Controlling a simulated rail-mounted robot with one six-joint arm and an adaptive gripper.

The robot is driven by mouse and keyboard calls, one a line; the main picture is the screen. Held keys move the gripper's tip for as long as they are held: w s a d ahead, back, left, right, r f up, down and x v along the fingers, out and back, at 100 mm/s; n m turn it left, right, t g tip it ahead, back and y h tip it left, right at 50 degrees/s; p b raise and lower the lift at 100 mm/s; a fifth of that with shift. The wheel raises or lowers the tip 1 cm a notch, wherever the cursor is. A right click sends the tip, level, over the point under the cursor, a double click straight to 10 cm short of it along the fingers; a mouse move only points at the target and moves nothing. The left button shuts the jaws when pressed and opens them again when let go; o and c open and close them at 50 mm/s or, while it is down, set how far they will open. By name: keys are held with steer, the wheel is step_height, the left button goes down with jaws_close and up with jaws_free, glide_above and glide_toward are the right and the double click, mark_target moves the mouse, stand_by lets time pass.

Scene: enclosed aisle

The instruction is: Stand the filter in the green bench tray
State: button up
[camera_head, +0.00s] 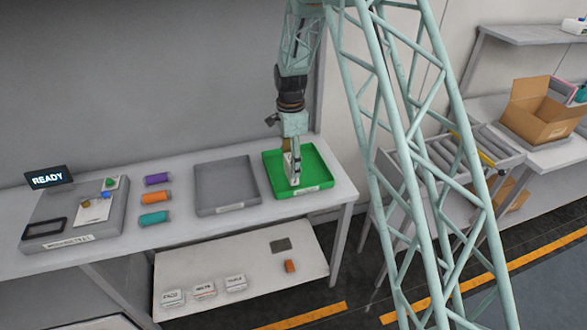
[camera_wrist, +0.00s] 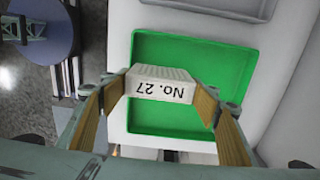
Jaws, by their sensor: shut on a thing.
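The green bench tray (camera_head: 309,158) lies at the right end of the bench; in the wrist view its green floor (camera_wrist: 200,55) fills the middle. My gripper (camera_head: 292,170) points down over the tray. It is shut on a white ribbed block, the filter (camera_wrist: 160,86), labelled "No. 27", with one finger on each side. In the head view the filter (camera_head: 295,178) shows as a small pale shape inside the tray's outline. I cannot tell whether its bottom touches the tray floor.
A grey tray (camera_head: 226,184) sits just left of the green one. Purple, orange and teal spools (camera_head: 156,198) and a grey board with a READY display (camera_head: 49,177) stand further left. A lower shelf (camera_head: 255,270) holds labelled boxes. A cardboard box (camera_head: 541,108) is at the far right.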

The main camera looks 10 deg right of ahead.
steer(key=shift+d, duration=0.1)
steer(key=shift+w+d+f, duration=0.2)
steer(key=shift+w+d, duration=0.15)
steer(key=shift+d, duration=0.15)
steer(key=shift+f, duration=1.65)
steer(key=shift+f, duration=0.1)
steer(key=o, duration=0.9)
steer(key=shift+o, duration=0.2)
step_height(320, 180, up, 12)
steer(key=shift+f, duration=0.25)
steer(key=shift+r, duration=0.4)
